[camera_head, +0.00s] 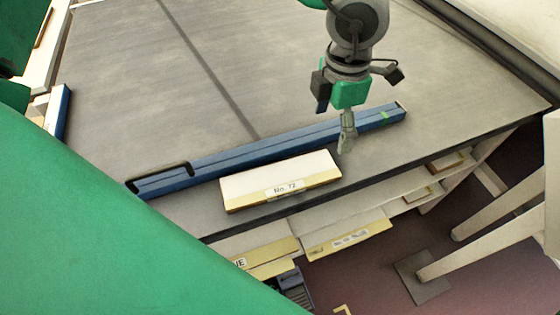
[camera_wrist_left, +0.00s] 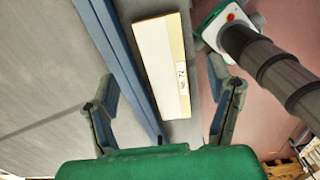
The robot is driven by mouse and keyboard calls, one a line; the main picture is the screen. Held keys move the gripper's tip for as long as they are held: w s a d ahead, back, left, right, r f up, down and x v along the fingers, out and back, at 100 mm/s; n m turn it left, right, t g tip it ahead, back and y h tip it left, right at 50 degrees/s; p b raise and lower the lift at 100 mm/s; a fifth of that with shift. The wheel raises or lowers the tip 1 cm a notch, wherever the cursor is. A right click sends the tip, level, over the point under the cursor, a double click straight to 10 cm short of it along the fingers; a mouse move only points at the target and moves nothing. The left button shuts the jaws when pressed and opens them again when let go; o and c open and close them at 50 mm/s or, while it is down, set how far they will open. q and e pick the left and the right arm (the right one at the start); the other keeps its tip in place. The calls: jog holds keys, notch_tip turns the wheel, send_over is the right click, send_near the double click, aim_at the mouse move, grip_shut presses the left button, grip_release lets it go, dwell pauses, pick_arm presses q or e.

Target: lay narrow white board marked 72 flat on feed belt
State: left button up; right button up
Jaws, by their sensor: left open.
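The narrow white board (camera_head: 275,178) has a yellowish front edge labelled "No. 72". It rests on the grey strip between a blue rail and the near edge, white face up. It also shows in the left wrist view (camera_wrist_left: 158,65), lengthwise. The large grey surface (camera_head: 160,80) beyond the rail looks like the feed belt. My left gripper (camera_head: 347,145) is open and empty, pointing down, near the board's right end in the head view. In the left wrist view its fingers (camera_wrist_left: 165,90) stand apart with the board visible between them. My right gripper is not identifiable.
The blue rail (camera_head: 220,160) runs behind the board, with a green mark near its right end. Below the edge are labelled yellowish boards (camera_head: 348,236). Pale legs (camera_head: 500,215) stand on the reddish floor at right. The grey surface beyond the rail is clear.

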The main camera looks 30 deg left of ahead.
pick_arm(q)
send_over(321, 165)
jog(key=f, duration=0.7)
jog(key=shift+d+f, duration=0.2)
jog(key=shift+f, duration=0.05)
jog(key=f, duration=0.4)
jog(key=shift+s+a+f, duration=0.1)
jog(key=shift+a+f, duration=0.15)
jog(key=shift+f, duration=0.05)
jog(key=shift+d+f, duration=0.1)
jog(key=shift+f, duration=0.5)
jog(key=c, duration=1)
